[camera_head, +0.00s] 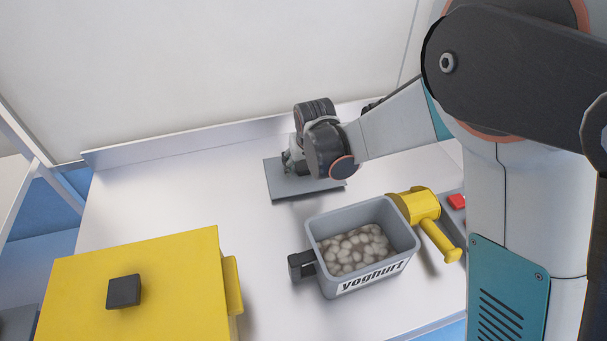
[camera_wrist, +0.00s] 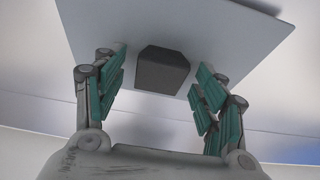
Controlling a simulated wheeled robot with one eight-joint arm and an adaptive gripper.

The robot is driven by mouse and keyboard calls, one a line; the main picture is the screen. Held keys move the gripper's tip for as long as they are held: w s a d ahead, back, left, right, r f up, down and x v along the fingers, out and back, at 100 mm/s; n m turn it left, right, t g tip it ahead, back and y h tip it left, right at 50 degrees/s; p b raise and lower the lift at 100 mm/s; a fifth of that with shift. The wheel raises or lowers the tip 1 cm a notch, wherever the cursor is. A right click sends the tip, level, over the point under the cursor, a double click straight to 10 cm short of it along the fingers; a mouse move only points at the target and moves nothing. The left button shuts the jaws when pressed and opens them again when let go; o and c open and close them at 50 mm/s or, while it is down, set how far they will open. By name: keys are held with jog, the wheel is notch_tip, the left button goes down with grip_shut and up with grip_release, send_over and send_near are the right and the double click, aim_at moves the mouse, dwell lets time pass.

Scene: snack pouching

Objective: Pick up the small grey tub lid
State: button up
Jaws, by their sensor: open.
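The grey tub lid (camera_head: 283,190) is a thin flat plate lying on the white table at the back, partly hidden under my gripper in the head view. In the wrist view the lid (camera_wrist: 225,40) shows its dark block-shaped knob (camera_wrist: 162,71). My gripper (camera_wrist: 160,85) is open above the lid, with its teal-padded fingers on either side of the knob and visible gaps to it. In the head view my gripper (camera_head: 291,162) is over the lid, and the knob is hidden.
A grey tub (camera_head: 318,236) labelled "yoghurt" holds pale round pieces and stands in front of the lid. A yellow device (camera_head: 420,205) is to its right. A yellow box (camera_head: 170,285) with a black knob is at front left. The table (camera_head: 180,200) is clear at left.

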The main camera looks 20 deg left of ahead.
jog(key=c, duration=1.2)
jog(key=shift+r, duration=0.1)
